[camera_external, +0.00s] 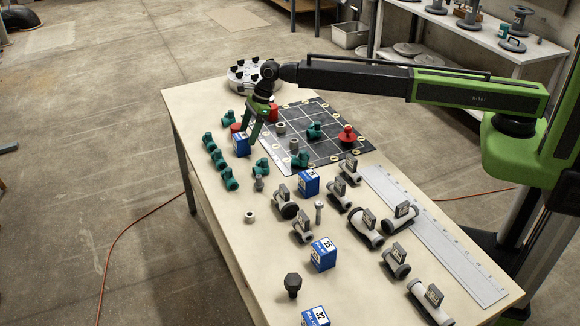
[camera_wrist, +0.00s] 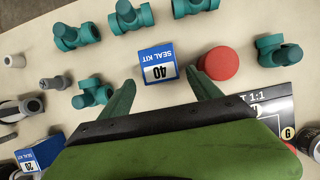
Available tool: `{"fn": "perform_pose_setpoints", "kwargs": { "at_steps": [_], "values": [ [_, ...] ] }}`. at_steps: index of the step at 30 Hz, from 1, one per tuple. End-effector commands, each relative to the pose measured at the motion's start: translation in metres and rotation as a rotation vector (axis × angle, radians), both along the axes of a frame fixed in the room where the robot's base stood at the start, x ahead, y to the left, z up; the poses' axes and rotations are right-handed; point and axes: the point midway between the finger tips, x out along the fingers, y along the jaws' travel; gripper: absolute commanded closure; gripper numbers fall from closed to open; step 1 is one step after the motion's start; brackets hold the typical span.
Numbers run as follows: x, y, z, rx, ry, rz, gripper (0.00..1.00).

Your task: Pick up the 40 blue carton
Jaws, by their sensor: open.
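In the external view a blue carton (camera_external: 241,146), which looks like the same one, stands at the far left part of the table. My gripper (camera_external: 253,138) points down right beside it there. In the wrist view my gripper (camera_wrist: 160,77) is open, with its green fingers spread to the carton's left and right. Nothing is held.
A red round piece (camera_wrist: 218,63) stands close by the carton's right side. Green fittings (camera_wrist: 78,37) surround it, with a carton marked 20 (camera_wrist: 40,151) at lower left. Other blue cartons, including one marked 25 (camera_external: 323,254), and grey valves (camera_external: 366,228) fill the table's near part.

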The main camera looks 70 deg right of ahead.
Motion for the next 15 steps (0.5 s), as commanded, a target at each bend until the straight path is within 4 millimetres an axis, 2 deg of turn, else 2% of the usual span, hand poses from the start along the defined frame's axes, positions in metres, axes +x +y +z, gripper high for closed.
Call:
{"fn": "perform_pose_setpoints", "kwargs": {
  "at_steps": [1,6,14,15],
  "values": [
    [0.005,0.003,-0.015,0.0,0.0,0.001,0.27],
    [0.015,0.01,-0.04,0.0,0.0,0.001,0.27],
    [0.016,0.011,-0.038,0.0,-0.001,0.0,0.27],
    [0.016,0.011,-0.038,0.0,-0.001,0.0,0.32]
  ]
}}
